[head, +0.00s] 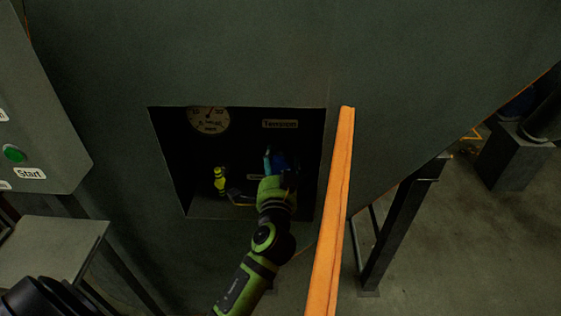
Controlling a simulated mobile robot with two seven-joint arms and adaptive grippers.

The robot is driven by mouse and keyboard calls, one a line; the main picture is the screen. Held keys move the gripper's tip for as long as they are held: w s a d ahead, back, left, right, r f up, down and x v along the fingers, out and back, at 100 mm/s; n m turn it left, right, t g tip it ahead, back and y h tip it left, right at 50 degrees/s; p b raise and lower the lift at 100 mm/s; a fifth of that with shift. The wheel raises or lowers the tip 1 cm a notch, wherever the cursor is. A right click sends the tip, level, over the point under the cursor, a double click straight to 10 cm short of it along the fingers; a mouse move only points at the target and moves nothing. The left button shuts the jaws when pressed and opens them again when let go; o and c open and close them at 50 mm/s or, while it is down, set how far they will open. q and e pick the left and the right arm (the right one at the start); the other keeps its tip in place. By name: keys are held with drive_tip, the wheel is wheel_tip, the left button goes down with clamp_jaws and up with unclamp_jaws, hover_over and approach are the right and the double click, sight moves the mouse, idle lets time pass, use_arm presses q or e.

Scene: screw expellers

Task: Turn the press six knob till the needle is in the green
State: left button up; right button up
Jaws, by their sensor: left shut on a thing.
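The pressure gauge (209,119) is a round pale dial at the top left of a dark recess in the press. Its thin needle leans up and to the right; the coloured zones are too small and dim to read. A blue part (268,160), seemingly the knob, shows in the recess below a small label, mostly hidden by my arm. My left gripper (279,168) reaches into the recess at this blue part and is shut on it, its fingers dim and partly hidden. My right gripper is not in view.
The recess edge (252,218) surrounds my wrist. An upright orange bar (331,215) stands just right of it. A small yellow-green piece (220,181) shows inside the recess. A panel with a green Start button (15,154) is at the left.

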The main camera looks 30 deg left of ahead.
use_arm(q)
drive_tip(key=shift+s+a+f, duration=0.15)
drive_tip(key=shift+a+f, duration=0.1)
drive_tip(key=shift+f, duration=0.2)
drive_tip(key=o, duration=1.2)
drive_tip(key=shift+c, duration=0.2)
drive_tip(key=shift+a+r, duration=0.1)
drive_tip(key=shift+a, duration=0.15)
drive_tip(key=shift+s+d+r, duration=0.1)
drive_tip(key=shift+s+d, duration=0.05)
drive_tip(key=shift+d, duration=0.25)
drive_tip(key=v, duration=1.1)
drive_tip(key=shift+s, duration=0.2)
